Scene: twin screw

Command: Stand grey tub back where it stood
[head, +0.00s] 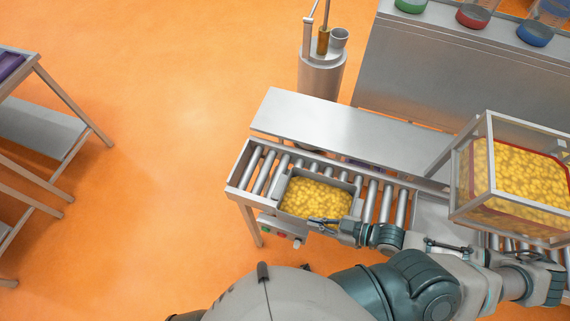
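The grey tub (283,189) is full of yellow pieces (316,197). It sits upright on the roller conveyor (371,200), towards its left end. My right gripper (318,221) is at the tub's near side, its fingers by the near rim. The fingers are small here and partly merge with the rim, so I cannot tell whether they are open or shut on it. My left gripper is not in view.
A clear-walled bin (480,165) of yellow pieces stands over the conveyor at right. A metal shelf (345,132) runs behind the rollers. A steel cylinder (321,78) stands at the back. Bare rollers show left of the tub. A control box with buttons (281,232) hangs at the front.

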